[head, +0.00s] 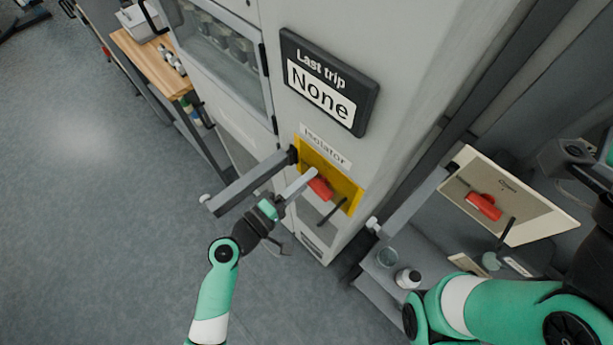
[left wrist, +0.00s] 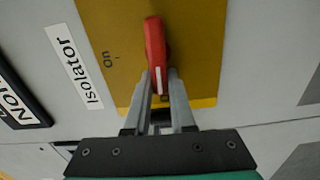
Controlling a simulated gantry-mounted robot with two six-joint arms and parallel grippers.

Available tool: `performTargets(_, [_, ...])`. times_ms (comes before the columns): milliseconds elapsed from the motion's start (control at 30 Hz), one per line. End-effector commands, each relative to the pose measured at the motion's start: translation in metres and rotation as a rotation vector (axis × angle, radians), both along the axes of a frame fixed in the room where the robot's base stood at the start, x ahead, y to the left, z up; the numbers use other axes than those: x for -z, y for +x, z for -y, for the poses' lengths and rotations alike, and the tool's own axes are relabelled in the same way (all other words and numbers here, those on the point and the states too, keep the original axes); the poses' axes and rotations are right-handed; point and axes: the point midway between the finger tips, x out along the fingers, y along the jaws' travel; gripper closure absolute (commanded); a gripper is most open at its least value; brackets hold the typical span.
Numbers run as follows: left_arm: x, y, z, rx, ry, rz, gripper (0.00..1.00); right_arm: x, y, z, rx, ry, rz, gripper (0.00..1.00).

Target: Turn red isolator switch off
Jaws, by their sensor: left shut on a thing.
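The red isolator switch (head: 321,188) is a lever on a yellow plate (head: 349,191), below the "Isolator" label on a grey cabinet. In the left wrist view the red lever (left wrist: 154,50), with a white stripe, stands upright in the picture on the yellow plate (left wrist: 203,45). The word "On" shows left of it; another mark below it is mostly hidden by my fingers. My left gripper (head: 310,177) reaches the lever from the lower left, and its fingers (left wrist: 160,85) are shut on the lever's near end. My right arm shows at lower right; its jaws cannot be made out.
A dark grey bar (head: 247,182) juts out left of the yellow plate. A "Last trip None" sign (head: 328,82) is above. At right, a cream panel (head: 540,217) carries another red switch (head: 484,206). A small jar (head: 408,278) stands on a shelf. Open floor lies left.

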Motion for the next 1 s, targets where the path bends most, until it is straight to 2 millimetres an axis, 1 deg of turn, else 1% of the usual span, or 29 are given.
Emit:
performTargets(200, [0.0014,0.0,-0.0001,0.0,-0.04,-0.035,1.0,-0.0008,0.0,0.0,0.0,0.0,0.0,1.0])
performTargets(667, [0.0019,-0.0001,-0.0001,0.0,-0.049,-0.043,1.0,-0.0008,0.0,0.0,0.0,0.0,0.0,1.0])
performTargets(700, [0.0019,-0.0001,-0.0001,0.0,-0.049,-0.043,0.7,-0.0008,0.0,0.0,0.0,0.0,0.0,1.0])
performTargets(767, [0.0019,-0.0001,-0.0001,0.0,-0.048,-0.042,0.59,-0.0008,0.0,0.0,0.0,0.0,0.0,1.0])
performTargets(800, [0.0019,-0.0001,0.0,0.0,-0.048,-0.042,0.52,-0.0008,0.0,0.0,0.0,0.0,0.0,1.0])
performTargets(833, [0.0019,-0.0001,0.0,0.0,-0.048,-0.042,0.47,-0.0008,0.0,0.0,0.0,0.0,0.0,1.0])
performTargets(1000, [0.0019,0.0,0.0,0.0,-0.047,-0.042,0.47,-0.0008,0.0,0.0,0.0,0.0,0.0,1.0])
